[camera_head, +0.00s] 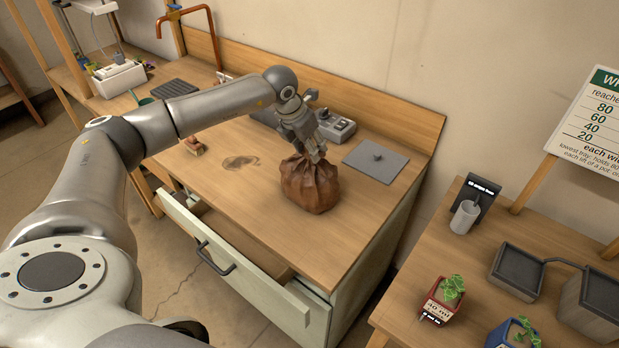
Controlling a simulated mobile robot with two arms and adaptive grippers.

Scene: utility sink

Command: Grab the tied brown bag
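The tied brown bag (312,187) stands upright on the wooden counter, near its front right part. My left gripper (318,158) reaches in from the left and points down at the gathered top of the bag. Its fingertips are at the tied neck and overlap it in the picture. Whether the fingers are closed on the neck cannot be made out at this size. My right gripper is not in view.
Below, a drawer (240,262) stands partly open. A right-hand table holds a red plant pot (438,303) and grey trays (516,271). The counter's front middle is clear.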

